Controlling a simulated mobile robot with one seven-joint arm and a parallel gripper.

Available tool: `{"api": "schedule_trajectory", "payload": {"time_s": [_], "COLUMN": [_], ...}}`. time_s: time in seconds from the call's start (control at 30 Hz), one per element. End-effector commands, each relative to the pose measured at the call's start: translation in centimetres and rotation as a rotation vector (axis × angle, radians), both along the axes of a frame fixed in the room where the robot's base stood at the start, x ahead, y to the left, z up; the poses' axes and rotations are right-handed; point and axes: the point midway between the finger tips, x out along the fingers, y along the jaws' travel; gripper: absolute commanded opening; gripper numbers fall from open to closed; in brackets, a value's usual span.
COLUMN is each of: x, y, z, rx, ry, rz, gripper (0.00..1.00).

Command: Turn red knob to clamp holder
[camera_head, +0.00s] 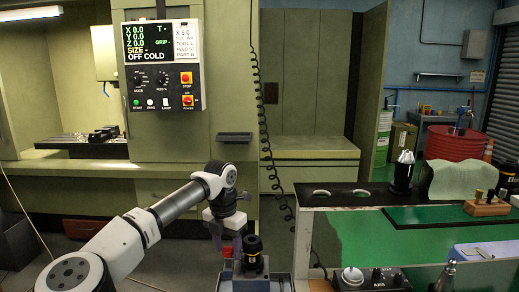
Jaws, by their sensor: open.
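A black tool holder (253,258) with a yellow mark stands upright in a grey clamp fixture (248,284) at the bottom centre. A small dark red knob (227,252) shows at the left side of the fixture, partly hidden. My gripper (228,239) hangs from the white arm just above and around the knob's place, pointing down. It is open, and its fingers are small and dark in this view. I cannot tell whether a finger touches the knob.
The green-topped cart (350,232) stands to the right, with another black holder (403,172), a wooden block (486,207) and a cloth (458,180) on it. A machine control panel (161,65) is behind. A coiled black cable (266,150) hangs behind the fixture.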

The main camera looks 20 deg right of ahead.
Motion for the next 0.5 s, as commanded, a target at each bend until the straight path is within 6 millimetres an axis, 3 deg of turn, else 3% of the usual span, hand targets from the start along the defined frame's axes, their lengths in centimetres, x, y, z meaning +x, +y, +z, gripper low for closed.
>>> {"api": "schedule_trajectory", "payload": {"time_s": [0.5], "x": [0.18], "y": [0.03], "z": [0.25], "rx": [-0.001], "ry": [-0.001], "rz": [-0.592], "gripper": [0.48]}}
